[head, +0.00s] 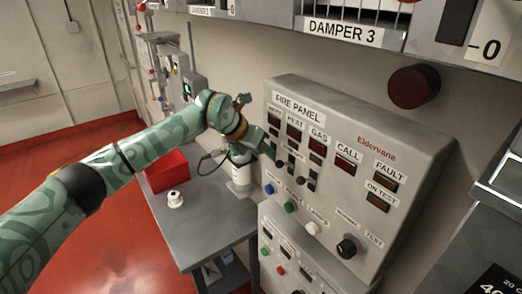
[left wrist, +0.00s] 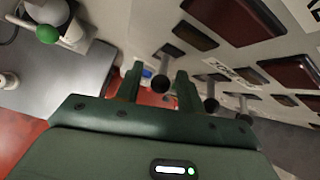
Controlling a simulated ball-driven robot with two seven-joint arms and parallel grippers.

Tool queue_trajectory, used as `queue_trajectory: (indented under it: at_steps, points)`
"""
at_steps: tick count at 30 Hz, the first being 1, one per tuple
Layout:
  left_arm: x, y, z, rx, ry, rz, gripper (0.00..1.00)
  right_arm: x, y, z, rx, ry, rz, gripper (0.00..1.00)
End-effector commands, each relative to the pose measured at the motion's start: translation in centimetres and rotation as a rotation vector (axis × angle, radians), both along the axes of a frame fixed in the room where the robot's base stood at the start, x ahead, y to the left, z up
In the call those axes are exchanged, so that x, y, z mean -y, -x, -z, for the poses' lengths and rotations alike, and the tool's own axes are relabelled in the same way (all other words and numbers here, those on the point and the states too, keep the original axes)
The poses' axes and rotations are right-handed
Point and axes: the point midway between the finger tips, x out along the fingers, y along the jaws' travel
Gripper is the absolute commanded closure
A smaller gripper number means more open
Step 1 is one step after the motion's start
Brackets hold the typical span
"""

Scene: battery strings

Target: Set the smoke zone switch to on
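The fire panel (head: 390,145) is a grey sloped box with a row of dark lamp windows labelled heat, gas and call. The leftmost label is partly unreadable beside my gripper. My left gripper (head: 268,152) is at the panel's left side, over the leftmost column. In the left wrist view, my left gripper (left wrist: 158,88) has its two green fingers apart, one on each side of the leftmost toggle switch (left wrist: 161,84), which has a black ball end. I cannot tell whether a finger touches it, nor its set position. My right gripper is not in view.
Two more ball-ended toggles (left wrist: 211,105) and (left wrist: 245,118) stand close beside it. Blue (head: 269,188), green (head: 290,207) and white (head: 312,228) buttons and a black rotary knob (head: 347,247) lie below. A grey table (head: 205,225) with a red bin (head: 166,171) stands left.

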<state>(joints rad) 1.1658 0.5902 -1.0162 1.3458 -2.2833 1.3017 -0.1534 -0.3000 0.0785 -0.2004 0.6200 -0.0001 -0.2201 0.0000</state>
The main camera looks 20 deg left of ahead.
Motion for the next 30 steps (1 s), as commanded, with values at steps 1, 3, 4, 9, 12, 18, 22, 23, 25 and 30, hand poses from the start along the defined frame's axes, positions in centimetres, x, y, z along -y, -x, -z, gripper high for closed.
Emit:
queue_trajectory:
  at_steps: [1,3,4,9,12,18,22,23,25,30]
  points:
    - [0.0,0.0,0.0,-0.001,0.0,0.0,0.62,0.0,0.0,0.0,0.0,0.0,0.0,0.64]
    - [0.0,0.0,0.0,-0.001,0.0,0.0,0.62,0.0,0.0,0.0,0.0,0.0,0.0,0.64]
    - [-0.1,0.1,-0.1,-0.001,0.0,0.0,0.62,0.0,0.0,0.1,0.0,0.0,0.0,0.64]
    - [-1.0,1.0,-1.5,0.002,-0.002,-0.001,0.62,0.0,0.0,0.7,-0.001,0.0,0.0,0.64]
    - [-2.0,2.1,-3.4,0.005,-0.002,0.0,0.62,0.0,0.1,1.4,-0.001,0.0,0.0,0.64]
    - [-4.3,4.8,-7.7,0.004,-0.002,-0.003,0.62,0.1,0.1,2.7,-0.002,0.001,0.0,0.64]
    - [-5.5,6.3,-10.0,0.003,-0.002,-0.001,0.62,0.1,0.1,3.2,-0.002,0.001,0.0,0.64]
    - [-5.7,6.6,-10.5,0.004,-0.001,-0.001,0.62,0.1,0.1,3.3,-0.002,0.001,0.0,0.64]
    - [-6.1,7.1,-11.4,0.001,0.0,-0.001,0.62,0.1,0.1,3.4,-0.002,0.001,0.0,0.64]
    - [-6.6,7.8,-12.4,-0.001,0.0,0.0,0.62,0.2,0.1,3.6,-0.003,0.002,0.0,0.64]
